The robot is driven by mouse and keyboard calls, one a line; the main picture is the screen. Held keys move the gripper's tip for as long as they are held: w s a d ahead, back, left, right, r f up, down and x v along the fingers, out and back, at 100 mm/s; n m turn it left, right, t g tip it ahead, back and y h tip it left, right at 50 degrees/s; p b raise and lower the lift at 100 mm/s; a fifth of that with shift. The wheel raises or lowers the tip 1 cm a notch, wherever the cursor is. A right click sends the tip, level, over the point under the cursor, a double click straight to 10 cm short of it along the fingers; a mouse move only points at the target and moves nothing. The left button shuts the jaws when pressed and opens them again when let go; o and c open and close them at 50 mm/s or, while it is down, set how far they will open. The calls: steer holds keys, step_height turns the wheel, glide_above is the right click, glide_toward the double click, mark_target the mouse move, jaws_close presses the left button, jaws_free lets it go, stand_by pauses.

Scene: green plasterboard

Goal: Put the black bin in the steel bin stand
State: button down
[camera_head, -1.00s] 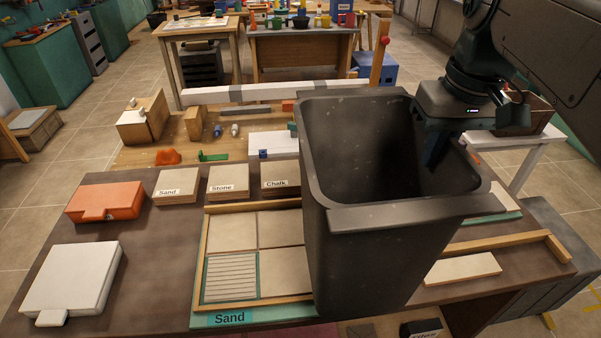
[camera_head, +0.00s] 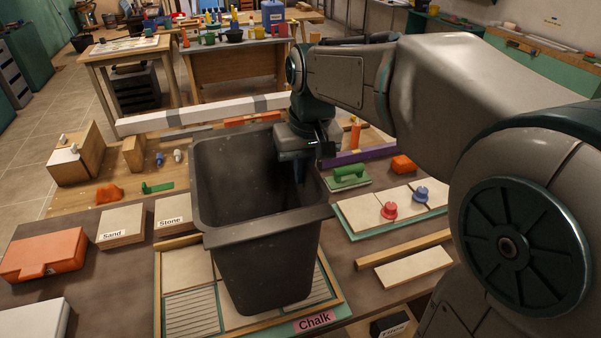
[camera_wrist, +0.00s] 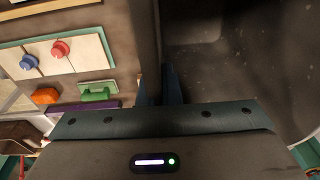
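The black bin (camera_head: 265,268) is upright in the middle of the head view, in front of and over the tray of sample tiles. I cannot tell whether its base touches the tray. My gripper (camera_head: 300,172) is at the bin's far right rim, pointing down. In the wrist view my gripper's fingers (camera_wrist: 160,88) straddle the bin's wall, and the black bin's inside (camera_wrist: 230,65) fills the right side. The gripper appears shut on the rim. I see no steel bin stand in either view; my arm hides much of the right side.
The table holds an orange case (camera_head: 45,255), a tile tray with a wooden rim (camera_head: 158,290), a green-handled trowel (camera_head: 348,177), and red (camera_head: 389,210) and blue (camera_head: 421,194) knobs on pale tiles. A long white beam (camera_head: 200,113) lies behind. Floor at left is clear.

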mark_target(304, 185)
steer(key=shift+f, duration=1.7)
steer(key=shift+f, duration=0.1)
steer(key=c, duration=1.6)
jaws_free()
